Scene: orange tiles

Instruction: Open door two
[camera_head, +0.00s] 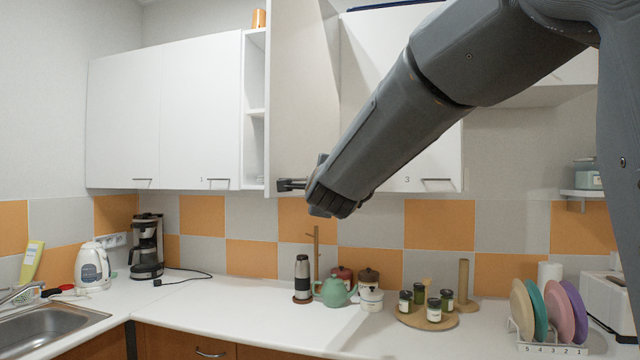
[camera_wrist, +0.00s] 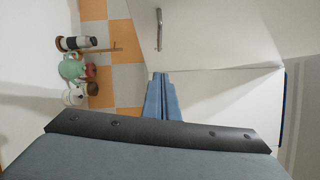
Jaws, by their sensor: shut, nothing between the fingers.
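Door two (camera_head: 303,90) is the white upper cabinet panel between doors 1 and 3. It stands swung out from the cabinet front, its free edge on the left. White shelves (camera_head: 255,85) show left of that edge. In the wrist view, a panel that looks like door two (camera_wrist: 215,30) has a metal handle (camera_wrist: 159,30) near its lower end. My gripper (camera_head: 291,185) is by the door's lower left corner. Its blue fingers (camera_wrist: 160,90) are shut and empty, apart from the handle in the wrist view. I cannot tell whether they touch the door.
Door 1 (camera_head: 200,120) and door 3 (camera_head: 420,135) are closed. Below on the counter stand a dark flask (camera_head: 302,278), a green teapot (camera_head: 335,291), and jars on a round board (camera_head: 427,320). A plate rack (camera_head: 548,349) is at right. My arm hides part of door 3.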

